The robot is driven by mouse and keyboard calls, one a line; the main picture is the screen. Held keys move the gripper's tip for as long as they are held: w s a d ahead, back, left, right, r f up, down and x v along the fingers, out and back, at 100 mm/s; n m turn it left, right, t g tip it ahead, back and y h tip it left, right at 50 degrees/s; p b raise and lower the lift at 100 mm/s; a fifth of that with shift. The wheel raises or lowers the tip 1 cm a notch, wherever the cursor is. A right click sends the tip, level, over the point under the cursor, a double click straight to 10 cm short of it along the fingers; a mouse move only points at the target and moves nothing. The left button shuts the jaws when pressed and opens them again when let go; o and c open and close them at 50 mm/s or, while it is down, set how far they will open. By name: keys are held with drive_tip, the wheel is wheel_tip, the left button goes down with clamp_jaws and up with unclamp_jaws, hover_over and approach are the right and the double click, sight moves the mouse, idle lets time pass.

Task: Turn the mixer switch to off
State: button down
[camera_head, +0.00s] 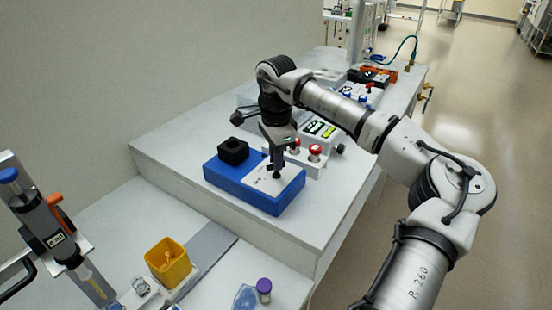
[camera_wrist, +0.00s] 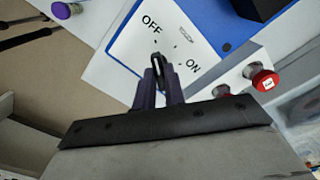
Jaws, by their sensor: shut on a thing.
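The mixer (camera_head: 235,185) is a blue box with a white panel on top and a black block (camera_head: 233,150) at its far left. The panel (camera_wrist: 128,50) carries the words OFF and ON in the wrist view. Its switch is a small black knob (camera_wrist: 158,68) with a pale stripe. The stripe runs roughly up the picture, its upper end toward the OFF word; ON lies to the right. My gripper (camera_head: 274,172) points down over the panel. Its dark fingers (camera_wrist: 158,88) are shut on the knob and hide its lower part.
Red buttons on a pale box (camera_head: 315,152) stand close behind the mixer. More devices (camera_head: 362,92) line the bench farther back. On the lower surface in front are a yellow cup (camera_head: 168,262), a purple-capped vial (camera_head: 264,288) and a syringe-like device (camera_head: 45,235).

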drive_tip(key=c, duration=1.5)
unclamp_jaws()
wheel_tip(320, 180, up, 14)
drive_tip(key=shift+f+b, duration=0.1)
drive_tip(key=shift+b, duration=0.8)
